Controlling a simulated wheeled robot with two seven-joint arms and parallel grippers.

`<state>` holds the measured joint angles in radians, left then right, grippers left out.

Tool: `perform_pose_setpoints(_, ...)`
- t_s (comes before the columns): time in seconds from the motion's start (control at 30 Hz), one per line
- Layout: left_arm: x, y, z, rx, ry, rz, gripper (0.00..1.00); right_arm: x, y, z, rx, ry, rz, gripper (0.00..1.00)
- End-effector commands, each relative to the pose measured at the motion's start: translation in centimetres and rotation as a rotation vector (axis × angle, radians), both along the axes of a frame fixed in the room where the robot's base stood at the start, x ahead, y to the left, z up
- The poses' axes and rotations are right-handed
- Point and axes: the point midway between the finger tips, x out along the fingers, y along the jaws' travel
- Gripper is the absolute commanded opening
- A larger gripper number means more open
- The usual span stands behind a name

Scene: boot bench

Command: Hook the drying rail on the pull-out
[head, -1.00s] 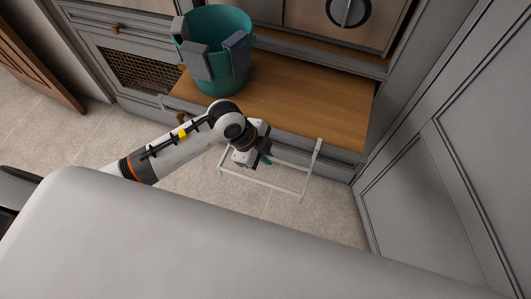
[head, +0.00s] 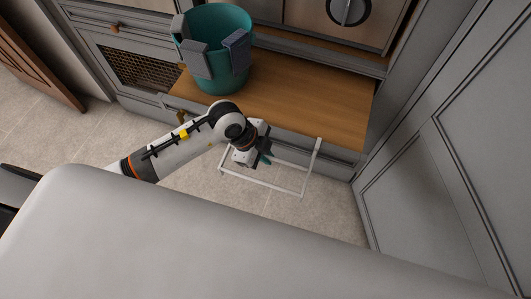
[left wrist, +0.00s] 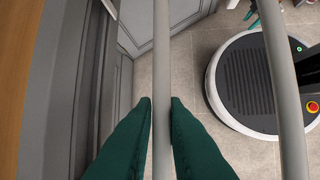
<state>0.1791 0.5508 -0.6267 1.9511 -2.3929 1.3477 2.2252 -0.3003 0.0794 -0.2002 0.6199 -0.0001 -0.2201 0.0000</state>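The drying rail (head: 262,185) is a thin white frame in the head view. It lies at the front edge of the wooden pull-out (head: 310,105), over the floor. Its right side bar reaches up across the pull-out's front; I cannot tell whether its ends are hooked on. My left gripper (head: 265,159) is at the rail's bar nearer the pull-out. In the left wrist view the green fingers (left wrist: 161,108) close on both sides of a pale bar of the rail (left wrist: 162,60). A second bar (left wrist: 283,85) runs to the right. My right gripper cannot be made out clearly.
A teal bucket (head: 210,85) with grey pockets hung on its rim stands on the pull-out's left part. A tall grey cabinet door (head: 440,190) borders the right side. Tiled floor (head: 335,215) is open below the rail.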

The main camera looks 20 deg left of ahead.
Motion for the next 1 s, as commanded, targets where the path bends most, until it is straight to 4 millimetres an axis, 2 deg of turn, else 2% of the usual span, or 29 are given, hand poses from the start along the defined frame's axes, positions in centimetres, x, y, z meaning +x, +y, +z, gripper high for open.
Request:
perform_pose_setpoints(0.03,0.0,0.0,0.0,0.000,0.001,0.000,0.21,0.0,0.0,0.0,0.000,0.000,0.000,0.36)
perform_pose_setpoints(0.1,0.0,0.0,0.0,0.000,0.001,0.000,0.32,0.0,0.0,0.0,0.000,0.000,0.000,0.36)
perform_pose_setpoints(0.13,0.0,0.0,0.0,0.000,0.001,0.000,0.35,0.0,0.0,0.0,0.000,0.000,0.000,0.36)
perform_pose_setpoints(0.47,-0.1,0.2,0.3,0.001,0.000,0.000,0.35,0.0,0.0,0.0,0.000,0.000,0.000,0.36)
perform_pose_setpoints(0.57,-0.2,0.6,1.3,0.002,0.000,0.000,0.35,0.0,0.0,0.2,0.000,0.000,0.000,0.36)
perform_pose_setpoints(1.0,-1.5,4.0,9.2,0.002,-0.002,0.000,0.35,0.0,0.0,0.7,0.000,0.000,0.000,0.36)
